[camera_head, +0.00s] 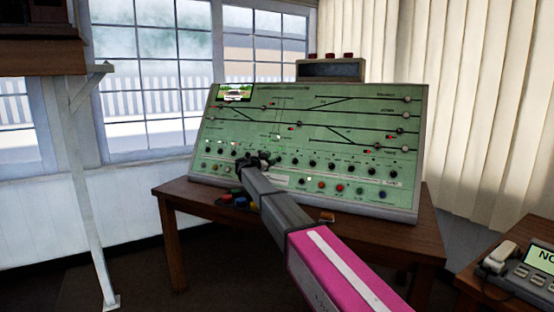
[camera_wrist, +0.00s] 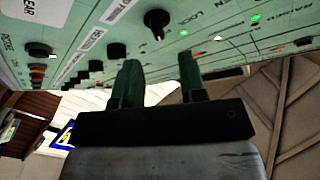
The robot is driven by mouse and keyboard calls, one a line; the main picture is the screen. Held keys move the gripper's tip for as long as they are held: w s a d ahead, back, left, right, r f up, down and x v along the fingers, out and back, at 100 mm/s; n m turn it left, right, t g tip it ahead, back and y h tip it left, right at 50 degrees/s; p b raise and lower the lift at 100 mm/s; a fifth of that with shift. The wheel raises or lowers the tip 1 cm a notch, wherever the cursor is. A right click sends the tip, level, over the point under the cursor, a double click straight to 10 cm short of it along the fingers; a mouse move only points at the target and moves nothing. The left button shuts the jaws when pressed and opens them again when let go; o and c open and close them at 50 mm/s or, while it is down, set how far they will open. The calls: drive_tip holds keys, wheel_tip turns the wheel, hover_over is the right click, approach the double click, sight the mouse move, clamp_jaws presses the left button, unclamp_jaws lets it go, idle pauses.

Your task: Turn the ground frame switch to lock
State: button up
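The green control panel (camera_head: 240,125) stands sloped on a wooden table in the head view, with a row of black knobs along its lower part. In the wrist view a black rotary switch (camera_wrist: 157,22) shows a label reading LOCK beside it. Its lettering is partly cut off, so I cannot confirm that it is the ground frame switch. My gripper (camera_wrist: 159,62) has its two green-tinted fingers apart with nothing between them, just short of this switch. In the head view my gripper (camera_head: 262,160) is at the panel's lower left and hides the knobs behind it.
Other knobs (camera_wrist: 117,50) sit close beside the switch, with lit green and red lamps on the other side. The wooden table (camera_head: 405,235) carries the panel. A second table with a telephone (camera_head: 500,257) is at right. A grey box (camera_head: 331,70) tops the panel.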

sight(279, 156)
drive_tip(key=x, duration=0.5)
drive_tip(key=c, duration=0.6)
drive_tip(key=shift+o, duration=0.2)
